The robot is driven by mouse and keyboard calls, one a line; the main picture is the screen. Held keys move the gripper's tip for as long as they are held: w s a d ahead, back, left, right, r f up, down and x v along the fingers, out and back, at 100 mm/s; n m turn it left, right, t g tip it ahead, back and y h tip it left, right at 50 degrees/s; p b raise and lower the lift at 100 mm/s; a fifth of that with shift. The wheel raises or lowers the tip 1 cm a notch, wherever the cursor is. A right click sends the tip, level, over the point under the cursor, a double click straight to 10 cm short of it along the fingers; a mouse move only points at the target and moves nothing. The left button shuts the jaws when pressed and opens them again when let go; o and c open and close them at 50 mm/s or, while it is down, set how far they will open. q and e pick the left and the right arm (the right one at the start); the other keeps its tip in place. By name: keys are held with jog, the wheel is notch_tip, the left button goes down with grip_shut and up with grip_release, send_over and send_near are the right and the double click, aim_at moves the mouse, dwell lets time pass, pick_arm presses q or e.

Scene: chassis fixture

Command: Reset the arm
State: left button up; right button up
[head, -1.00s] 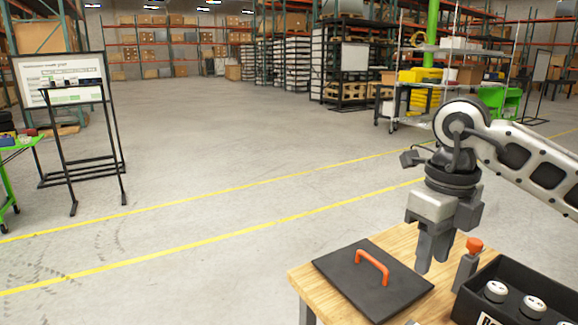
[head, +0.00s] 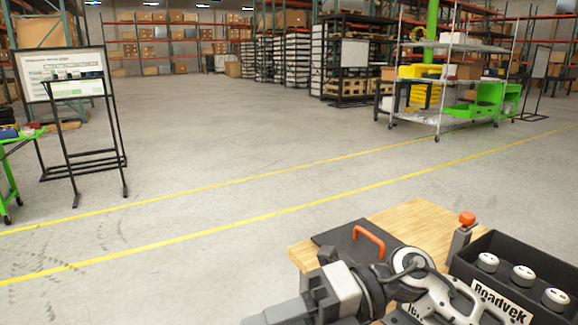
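My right arm comes in at the bottom right and lies low in front of the wooden table (head: 408,215). Its gripper (head: 268,315) points left at the bottom edge of the head view, in front of the table's left corner. The fingers are partly cut off by the picture edge, so whether they are open or shut is unclear. My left arm and gripper are not in view.
A black plate with an orange handle (head: 368,240) lies on the table, partly hidden behind my arm. A black bin (head: 497,246) with white round parts stands at right, beside an orange-topped post (head: 463,231). Open floor (head: 230,165) lies beyond.

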jog(key=w+d+f+m+t+h+b, duration=0.1)
jog(key=w+d+f+m+t, duration=0.2)
jog(key=m+t, duration=0.6)
jog(key=w+d+f+m+t+h+b, duration=0.15)
jog(key=f+m+t, duration=0.4)
jog(key=m, duration=0.55)
jog(key=w+d+f+m+t+h+b, duration=0.1)
jog(key=w+d+f+m+t, duration=0.15)
jog(key=m+t, duration=0.7)
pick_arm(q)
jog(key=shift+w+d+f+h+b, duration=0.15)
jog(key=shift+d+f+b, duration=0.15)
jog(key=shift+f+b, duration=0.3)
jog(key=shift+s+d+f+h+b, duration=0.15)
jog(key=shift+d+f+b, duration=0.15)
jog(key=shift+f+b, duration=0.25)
pick_arm(e)
jog(key=s+d+f+m+g+h, duration=0.4)
jog(key=s+f+m, duration=0.1)
jog(key=f, duration=0.6)
jog(key=s+d+f+m+g+h, duration=0.4)
jog(key=s+f, duration=0.3)
jog(key=f, duration=0.5)
jog(key=shift+s+d+m+h, duration=0.4)
jog(key=shift+d+m, duration=0.25)
jog(key=shift+m, duration=0.2)
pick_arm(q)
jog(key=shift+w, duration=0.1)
pick_arm(e)
jog(key=shift+f, duration=0.1)
